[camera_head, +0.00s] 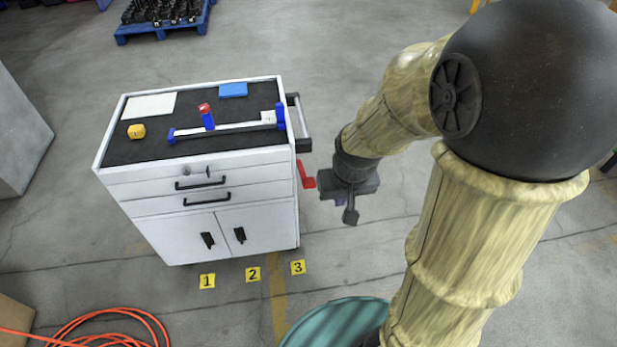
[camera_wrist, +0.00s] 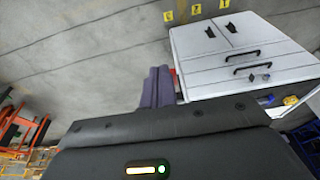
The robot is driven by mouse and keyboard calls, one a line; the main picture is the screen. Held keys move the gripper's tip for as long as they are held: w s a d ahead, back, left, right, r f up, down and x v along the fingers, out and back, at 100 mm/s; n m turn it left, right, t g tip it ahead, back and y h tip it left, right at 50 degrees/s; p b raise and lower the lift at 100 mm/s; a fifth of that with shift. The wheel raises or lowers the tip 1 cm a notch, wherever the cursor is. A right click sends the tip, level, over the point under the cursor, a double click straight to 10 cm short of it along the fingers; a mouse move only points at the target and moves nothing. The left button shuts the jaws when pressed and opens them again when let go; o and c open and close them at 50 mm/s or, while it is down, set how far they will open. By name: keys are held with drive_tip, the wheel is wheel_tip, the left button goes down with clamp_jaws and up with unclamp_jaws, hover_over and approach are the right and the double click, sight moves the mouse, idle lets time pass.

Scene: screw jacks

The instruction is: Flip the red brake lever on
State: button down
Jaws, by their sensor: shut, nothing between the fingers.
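The red brake lever (camera_head: 307,181) sticks out from the right side of the white tool cart (camera_head: 222,224), below the cart's push handle. In the wrist view a sliver of red (camera_wrist: 174,77) shows just beside my fingers, mostly hidden behind them. My gripper (camera_head: 321,192) is just right of the lever, with its fingers pointing left toward the cart. In the wrist view the two purple-grey fingers (camera_wrist: 157,70) lie side by side, shut, with nothing held. I cannot tell whether they touch the lever.
The dark push handle (camera_head: 303,145) juts out above the lever. Orange hose (camera_head: 110,313) lies at the lower left. The floor right of the cart looks free.

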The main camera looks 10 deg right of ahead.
drive_tip(key=w+f+b, duration=0.3)
drive_tip(key=w+f, duration=0.3)
drive_tip(key=w, duration=0.5)
drive_tip(key=w+f+t+b, duration=0.1)
drive_tip(key=w+f+b, duration=0.3)
drive_tip(key=w+f, duration=0.3)
drive_tip(key=w+f+b, duration=0.3)
drive_tip(key=w+f, duration=0.4)
drive_tip(key=w, duration=0.8)
drive_tip(key=shift+w+a+t, duration=0.25)
drive_tip(key=shift+a+t, duration=0.15)
drive_tip(key=shift+f, duration=0.15)
hover_over(308, 179)
wheel_tip(308, 179, down, 8)
drive_tip(key=shift+s+f, duration=0.15)
drive_tip(key=shift+f, duration=0.05)
drive_tip(key=f, duration=0.1)
drive_tip(key=s+f, duration=0.1)
drive_tip(key=f, duration=0.1)
drive_tip(key=shift+f+p, duration=0.15)
drive_tip(key=shift+p, duration=0.25)
drive_tip(key=shift+s+f, duration=0.1)
drive_tip(key=shift+f, duration=0.45)
